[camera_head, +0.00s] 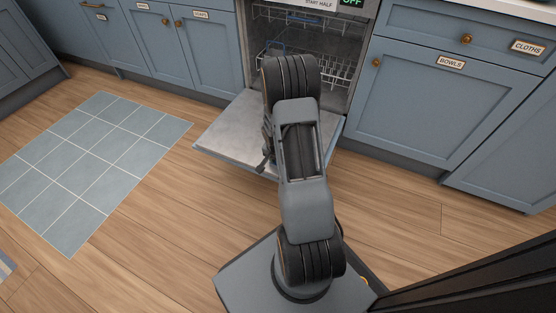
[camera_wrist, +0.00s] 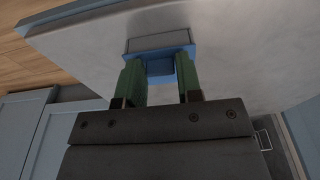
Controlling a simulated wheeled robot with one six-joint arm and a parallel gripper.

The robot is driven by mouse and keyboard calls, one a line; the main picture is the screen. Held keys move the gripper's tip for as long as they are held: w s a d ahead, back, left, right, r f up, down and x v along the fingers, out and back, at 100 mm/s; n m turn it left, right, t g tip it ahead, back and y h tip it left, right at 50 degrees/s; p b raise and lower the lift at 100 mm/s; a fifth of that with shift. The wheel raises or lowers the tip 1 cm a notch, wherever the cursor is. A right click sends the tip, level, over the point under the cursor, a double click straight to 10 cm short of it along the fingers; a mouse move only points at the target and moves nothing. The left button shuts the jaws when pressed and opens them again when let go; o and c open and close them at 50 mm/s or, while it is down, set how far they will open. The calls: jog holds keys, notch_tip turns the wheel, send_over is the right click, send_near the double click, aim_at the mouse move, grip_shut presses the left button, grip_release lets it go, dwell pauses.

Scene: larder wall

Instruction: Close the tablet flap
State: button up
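In the wrist view, a blue tablet flap (camera_wrist: 160,64) shows at a pale grey rectangular recess (camera_wrist: 158,42) on the inner face of the lowered dishwasher door (camera_wrist: 240,50). The green fingers of my gripper (camera_wrist: 161,78) stand apart, one on each side of the flap's narrow middle part. I cannot tell whether the fingertips touch the flap. In the head view, the dishwasher door (camera_head: 228,124) lies open and my arm hides the flap and most of my gripper.
Wire racks (camera_head: 335,68) show inside the open dishwasher. Blue cabinets stand on both sides, with the BOWLS cabinet (camera_head: 430,105) at the right. A blue tiled mat (camera_head: 95,165) lies on the wooden floor at the left. The floor left of my base is clear.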

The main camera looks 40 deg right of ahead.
jog(key=o, duration=0.4)
jog(key=r+p, duration=0.2)
jog(key=r, duration=0.2)
jog(key=a+r+p, duration=0.1)
jog(key=r, duration=0.4)
jog(key=s+r+p, duration=0.1)
jog(key=r+p, duration=0.1)
jog(key=r, duration=0.2)
jog(key=shift+a+r+p, duration=0.3)
jog(key=shift+a, duration=0.1)
jog(key=s+a+r+n+t+p, duration=0.1)
jog(key=a+r+n+p, duration=0.4)
jog(key=r, duration=1)
jog(key=s+a+r+n+p, duration=0.1)
jog(key=a+r+p, duration=0.4)
jog(key=r+p, duration=0.8)
jog(key=s+a+r+n+p, duration=0.2)
jog(key=s+a+r+p, duration=0.1)
jog(key=r, duration=0.4)
jog(key=s+a+r+n+t+y+p, duration=0.1)
jog(key=s+a+r+n+p, duration=0.1)
jog(key=r+p, duration=0.3)
jog(key=s+a+r+n+p, duration=0.2)
jog(key=s+a+r+p, duration=0.1)
jog(key=r, duration=0.8)
jog(key=shift+s+a+n+t+y+p, duration=0.35)
jog(key=shift+s+p, duration=0.25)
jog(key=shift+p, duration=0.35)
